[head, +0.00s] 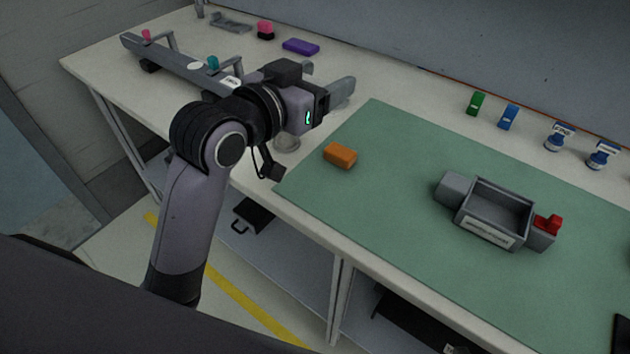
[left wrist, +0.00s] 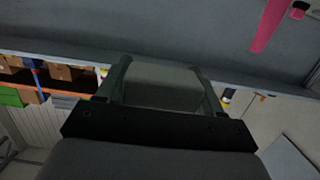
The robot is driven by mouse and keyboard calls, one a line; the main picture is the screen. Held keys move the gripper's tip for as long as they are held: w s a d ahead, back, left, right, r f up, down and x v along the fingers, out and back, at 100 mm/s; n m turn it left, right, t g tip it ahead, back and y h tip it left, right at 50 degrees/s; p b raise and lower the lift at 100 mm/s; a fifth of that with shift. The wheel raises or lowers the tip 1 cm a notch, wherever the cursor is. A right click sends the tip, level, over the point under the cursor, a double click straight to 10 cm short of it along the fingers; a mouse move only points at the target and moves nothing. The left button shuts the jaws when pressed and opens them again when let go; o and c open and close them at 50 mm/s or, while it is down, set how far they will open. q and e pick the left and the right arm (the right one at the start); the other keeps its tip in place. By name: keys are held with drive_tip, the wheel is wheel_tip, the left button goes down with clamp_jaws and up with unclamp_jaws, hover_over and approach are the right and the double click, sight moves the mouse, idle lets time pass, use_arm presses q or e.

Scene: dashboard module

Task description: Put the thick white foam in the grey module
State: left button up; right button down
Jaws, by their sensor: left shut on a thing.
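The grey module (head: 468,225) sits on the green mat at the right, with an open-topped compartment that looks empty. A red piece (head: 547,224) is on its right end. My left gripper (head: 338,88) is raised over the table, left of the mat and well away from the module. In the left wrist view the left gripper (left wrist: 162,85) is shut on a pale grey-looking block, the thick white foam (left wrist: 160,92), which lies between its two fingers. In the head view the foam is largely hidden by the gripper. My right gripper is not in view.
An orange block (head: 341,155) lies on the green mat (head: 390,220) between my left arm and the module. Green (head: 475,103) and blue (head: 508,117) items and two small bottles (head: 559,137) stand along the back. A long grey part (head: 180,66) lies at the left.

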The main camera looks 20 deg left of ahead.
use_arm(q)
wheel_tip(320, 180, down, 14)
drive_tip(key=b, duration=0.2)
drive_tip(key=shift+f+b, duration=0.2)
drive_tip(key=shift+b, duration=0.2)
drive_tip(key=shift+f, duration=0.65)
wheel_tip(320, 180, down, 4)
drive_tip(key=shift+r, duration=0.25)
drive_tip(key=shift+f, duration=0.1)
drive_tip(key=shift+f, duration=0.15)
drive_tip(key=o, duration=1)
